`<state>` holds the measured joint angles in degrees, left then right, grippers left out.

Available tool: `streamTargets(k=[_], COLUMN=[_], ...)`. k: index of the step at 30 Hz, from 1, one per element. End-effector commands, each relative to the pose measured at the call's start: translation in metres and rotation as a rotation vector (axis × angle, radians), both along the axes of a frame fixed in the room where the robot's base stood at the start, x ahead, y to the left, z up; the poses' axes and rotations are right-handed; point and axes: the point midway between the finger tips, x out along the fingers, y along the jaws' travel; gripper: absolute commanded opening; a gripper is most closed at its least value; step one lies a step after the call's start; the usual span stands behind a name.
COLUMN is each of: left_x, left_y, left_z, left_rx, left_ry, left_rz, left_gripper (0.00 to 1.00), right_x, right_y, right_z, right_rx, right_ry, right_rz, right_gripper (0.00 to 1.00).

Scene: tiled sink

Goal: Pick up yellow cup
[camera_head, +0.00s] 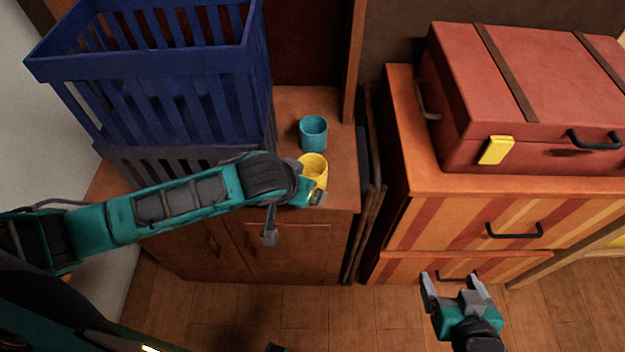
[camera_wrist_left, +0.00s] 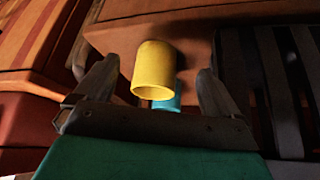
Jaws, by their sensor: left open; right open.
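The yellow cup (camera_head: 314,168) stands upright on the wooden cabinet top, near its front edge. In the head view my left gripper (camera_head: 300,180) is at the cup and hides its lower part. In the left wrist view the yellow cup (camera_wrist_left: 154,70) appears between the two open fingers of my left gripper (camera_wrist_left: 155,95), with gaps on both sides. The fingers do not visibly touch it. My right gripper (camera_head: 455,280) is open and empty, low in front of the striped drawers.
A teal cup (camera_head: 313,133) stands just behind the yellow one. Blue (camera_head: 160,80) and grey (camera_head: 180,165) crates are stacked on the left of the cabinet top (camera_head: 342,185). A red suitcase (camera_head: 530,95) lies on the striped drawer unit (camera_head: 450,225) at right.

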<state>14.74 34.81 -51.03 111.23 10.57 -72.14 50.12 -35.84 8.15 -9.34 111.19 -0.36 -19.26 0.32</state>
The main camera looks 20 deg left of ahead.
Motion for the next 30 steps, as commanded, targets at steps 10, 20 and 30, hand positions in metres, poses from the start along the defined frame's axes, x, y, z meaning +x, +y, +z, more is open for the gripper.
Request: streamTargets(k=[10,20,30], left_x=[0.039,0.065,0.071], left_y=[-0.005,-0.008,-0.009], left_z=[0.000,-0.034,-0.043], left_rx=[0.000,-0.001,-0.001], left_ry=[-0.001,0.000,-0.001], left_rz=[-0.001,0.000,-0.003], left_gripper=[0.97,0.97,0.97], right_x=[0.000,0.000,0.000], right_y=[0.001,0.001,0.000], right_z=[-0.003,-0.013,-0.015], right_rx=[0.004,0.002,-0.001], right_ry=[0.001,0.000,0.001], right_rz=[-0.001,-0.002,0.001], right_gripper=[0.85,0.85,0.85])
